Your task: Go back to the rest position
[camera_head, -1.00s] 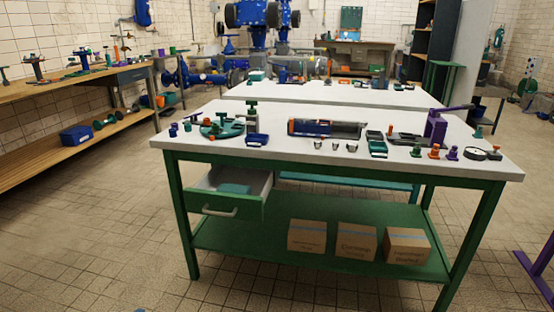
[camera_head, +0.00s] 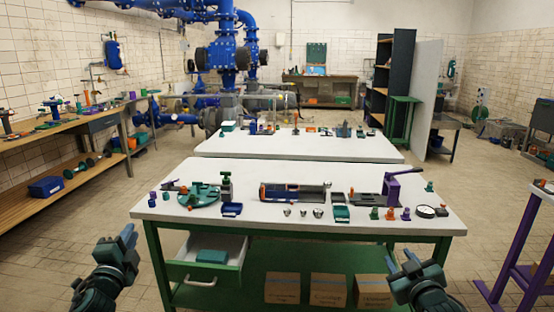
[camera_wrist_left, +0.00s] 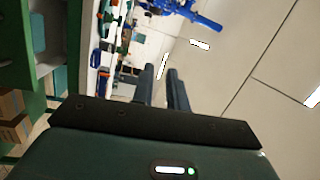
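My left gripper (camera_head: 126,238) is held up in front of the workbench's left end, clear of it. In the left wrist view its two dark fingers (camera_wrist_left: 163,78) stand apart with nothing between them. My right gripper (camera_head: 402,257) is held up in front of the workbench's right part, and its fingers look apart and empty. The near workbench (camera_head: 300,232) has a white top and green legs. Its drawer (camera_head: 205,272) is pulled out, with a teal item (camera_head: 212,256) inside.
The benchtop carries a green round fixture (camera_head: 199,194), a blue-and-orange cylinder unit (camera_head: 294,192) and a purple-handled press (camera_head: 400,186). Cardboard boxes (camera_head: 328,290) stand on its lower shelf. A wooden side bench (camera_head: 60,140) is at left, a purple frame (camera_head: 520,250) at right. Tiled floor lies between.

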